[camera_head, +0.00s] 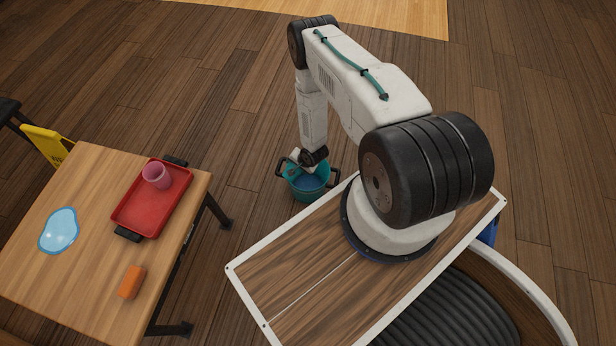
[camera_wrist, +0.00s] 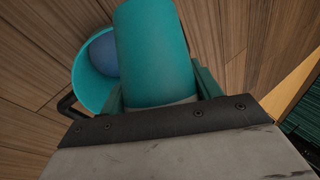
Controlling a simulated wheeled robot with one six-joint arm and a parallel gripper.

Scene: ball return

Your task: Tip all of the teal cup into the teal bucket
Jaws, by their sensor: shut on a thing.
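The teal cup (camera_wrist: 152,50) is in my gripper (camera_wrist: 160,90), its side filling the upper middle of the wrist view. Its mouth and contents are hidden, and I cannot tell how far it is tilted. The teal bucket (camera_head: 309,193) stands on the floor with dark handles. In the head view my gripper (camera_head: 299,160) is over the bucket's far left side. The bucket (camera_wrist: 84,85) shows behind and left of the cup in the wrist view, with something blue inside it.
A wooden table (camera_head: 75,285) stands at left with a red tray (camera_head: 138,222) holding a pink cup (camera_head: 157,176). A yellow sign (camera_head: 47,145) stands behind. Floor beyond the bucket is clear.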

